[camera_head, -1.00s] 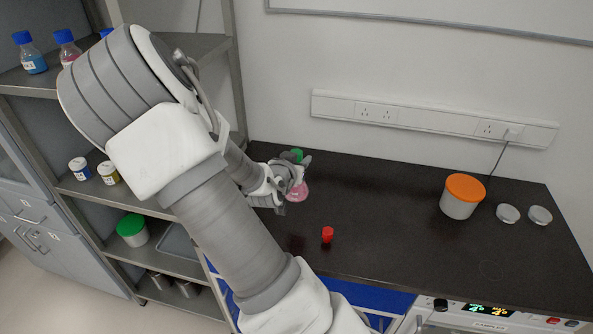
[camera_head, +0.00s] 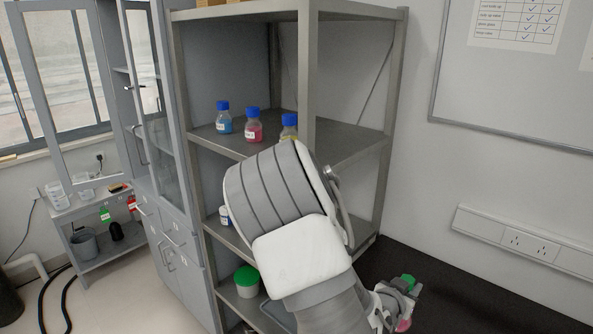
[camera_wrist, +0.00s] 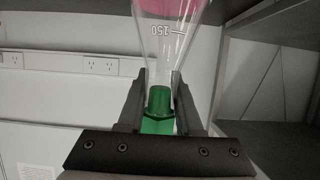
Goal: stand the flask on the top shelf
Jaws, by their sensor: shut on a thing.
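The flask is clear and conical, with pink liquid and a green stopper. In the wrist view the flask (camera_wrist: 165,32) shows a "150" mark, with its neck between the fingers. My gripper (camera_wrist: 159,80) is shut on the neck, next to the green stopper. In the head view my gripper (camera_head: 398,294) is at the lower right by the dark bench; the stopper is above it and a bit of the pink flask (camera_head: 403,325) below, the rest hidden or cut off. The grey rack stands left of my gripper. Its bottle-holding shelf (camera_head: 345,148) is higher than my gripper; its uppermost board (camera_head: 350,10) is higher still.
Blue-capped bottles stand on that shelf: blue (camera_head: 224,122), pink (camera_head: 253,130) and yellow (camera_head: 289,128). The shelf's right part looks bare. A front post (camera_head: 308,75) divides its opening. A green-lidded tub (camera_head: 246,283) is lower down. A wall socket strip (camera_head: 520,242) runs at right.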

